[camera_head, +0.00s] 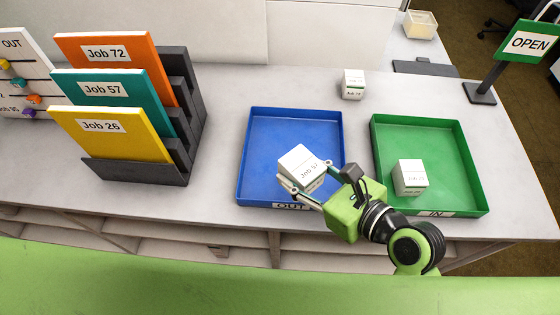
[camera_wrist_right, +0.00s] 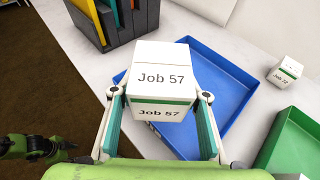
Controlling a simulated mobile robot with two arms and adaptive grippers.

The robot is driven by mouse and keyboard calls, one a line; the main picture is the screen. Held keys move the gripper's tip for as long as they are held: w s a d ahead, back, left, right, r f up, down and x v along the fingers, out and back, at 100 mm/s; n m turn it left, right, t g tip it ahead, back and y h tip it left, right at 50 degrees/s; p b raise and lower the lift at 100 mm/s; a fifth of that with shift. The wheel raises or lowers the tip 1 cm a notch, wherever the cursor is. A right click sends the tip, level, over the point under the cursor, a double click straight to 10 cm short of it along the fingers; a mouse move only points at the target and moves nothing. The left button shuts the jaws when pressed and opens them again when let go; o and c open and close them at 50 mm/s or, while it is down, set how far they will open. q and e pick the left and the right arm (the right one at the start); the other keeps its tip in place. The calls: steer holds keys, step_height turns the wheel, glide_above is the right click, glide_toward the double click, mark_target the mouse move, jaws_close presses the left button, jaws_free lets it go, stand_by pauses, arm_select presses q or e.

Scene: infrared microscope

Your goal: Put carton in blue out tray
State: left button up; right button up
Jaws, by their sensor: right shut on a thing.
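A white carton labelled Job 57 (camera_head: 302,168) is held between the fingers of my right gripper (camera_head: 308,184). In the right wrist view the carton (camera_wrist_right: 161,78) sits between the two fingers (camera_wrist_right: 160,112), its label facing the camera. My right gripper is shut on it. The blue out tray (camera_head: 256,128) lies under and behind the carton, with its OUT label partly hidden by the gripper. The carton appears over the front part of the tray; its height above the tray floor is hard to tell. The tray (camera_wrist_right: 222,66) is otherwise bare. My left gripper is not clearly seen.
The green IN tray (camera_head: 440,137) stands to the right with another white carton (camera_head: 410,178) inside. A further carton (camera_head: 353,84) stands behind the trays. A dark rack (camera_head: 134,171) with coloured Job folders stands at left. An OPEN sign (camera_head: 529,43) is at far right.

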steer(key=w+f, duration=0.3)
steer(key=w, duration=0.1)
steer(key=w+a+f, duration=0.1)
steer(key=w+f, duration=0.2)
steer(key=w, duration=0.1)
steer(key=w+f+p, duration=0.1)
steer(key=w+f, duration=0.2)
steer(key=w, duration=0.2)
steer(key=shift+w+a, duration=0.1)
steer(key=shift+a, duration=0.1)
steer(key=shift+w+f, duration=0.15)
steer(key=shift+f, duration=0.1)
steer(key=shift+w+f, duration=0.15)
steer(key=shift+f, duration=1.55)
steer(key=shift+f, duration=0.2)
steer(key=o, duration=1.1)
steer(key=shift+r, duration=0.1)
